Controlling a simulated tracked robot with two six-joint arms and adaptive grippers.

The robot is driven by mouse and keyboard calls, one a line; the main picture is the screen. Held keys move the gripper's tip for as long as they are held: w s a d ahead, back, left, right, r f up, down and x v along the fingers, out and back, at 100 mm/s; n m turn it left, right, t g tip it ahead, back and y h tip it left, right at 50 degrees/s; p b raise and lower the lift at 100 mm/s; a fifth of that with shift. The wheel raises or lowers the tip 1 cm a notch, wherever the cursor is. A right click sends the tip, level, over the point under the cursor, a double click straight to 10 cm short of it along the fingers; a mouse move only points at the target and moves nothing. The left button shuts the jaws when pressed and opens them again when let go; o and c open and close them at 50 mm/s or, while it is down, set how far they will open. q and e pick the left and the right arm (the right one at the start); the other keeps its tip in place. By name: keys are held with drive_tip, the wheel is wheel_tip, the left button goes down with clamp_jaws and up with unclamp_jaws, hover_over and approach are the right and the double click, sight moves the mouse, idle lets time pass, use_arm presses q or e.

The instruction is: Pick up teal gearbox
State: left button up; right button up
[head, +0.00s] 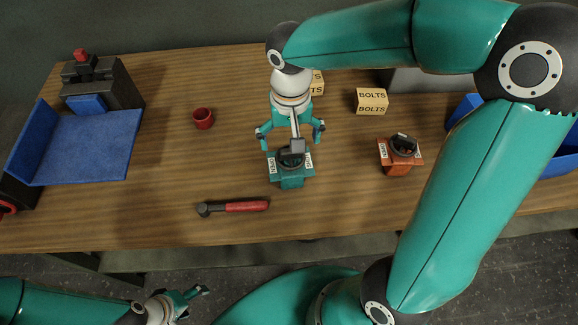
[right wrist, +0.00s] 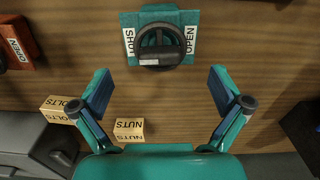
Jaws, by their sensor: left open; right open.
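The teal gearbox (head: 291,181) stands on the wooden bench near its middle, with a dark handwheel on top and white labels at its sides. It also shows at the top of the right wrist view (right wrist: 188,55), labelled SHUT and OPEN. My right gripper (head: 290,133) is open above and behind the gearbox, its fingers apart and pointing down. In the right wrist view its open fingers (right wrist: 160,84) have nothing between them, and the gearbox lies beyond their tips. My left gripper (head: 190,297) is open and empty, low in front of the bench.
An orange gearbox (head: 399,167) stands to the right. A red-handled tool (head: 240,206) lies left and in front of the teal gearbox. A red cup (head: 203,118), labelled boxes (head: 371,101) and a blue tray (head: 85,150) are on the bench. A blue bin is partly hidden at right.

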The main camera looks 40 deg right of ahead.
sight(289, 155)
drive_tip(key=shift+f+p, duration=0.5)
drive_tip(key=shift+f, duration=2.65)
drive_tip(key=c, duration=1.8)
drive_tip(key=shift+w+r, duration=0.1)
drive_tip(key=shift+c, duration=0.4)
